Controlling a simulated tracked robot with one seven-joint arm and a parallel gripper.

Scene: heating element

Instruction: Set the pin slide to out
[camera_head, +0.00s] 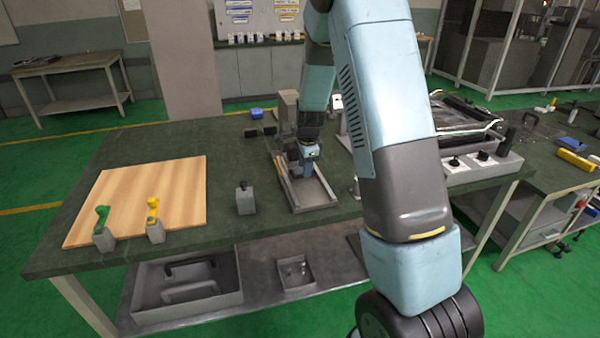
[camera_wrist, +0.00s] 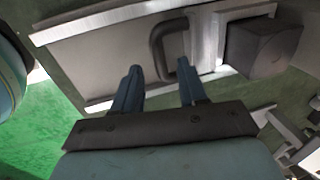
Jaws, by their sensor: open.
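A grey metal slide fixture with raised side rails (camera_head: 318,192) sits on the dark green bench, and I take it to be the pin slide. In the wrist view it is a pale flat plate (camera_wrist: 95,55) between bright rails, with a dark U-shaped handle (camera_wrist: 157,46) on it. My gripper (camera_head: 308,175) is low over the fixture. Its two blue fingers (camera_wrist: 158,72) are apart, with the handle just beyond and partly between their tips. The right finger overlaps the handle in the picture, and I cannot tell whether they touch. No slide marking is readable.
A dark grey block (camera_wrist: 262,47) stands beside the handle. On the bench are a small grey block with a black knob (camera_head: 245,200), a wooden board (camera_head: 140,190), and green (camera_head: 102,222) and yellow (camera_head: 154,215) levers.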

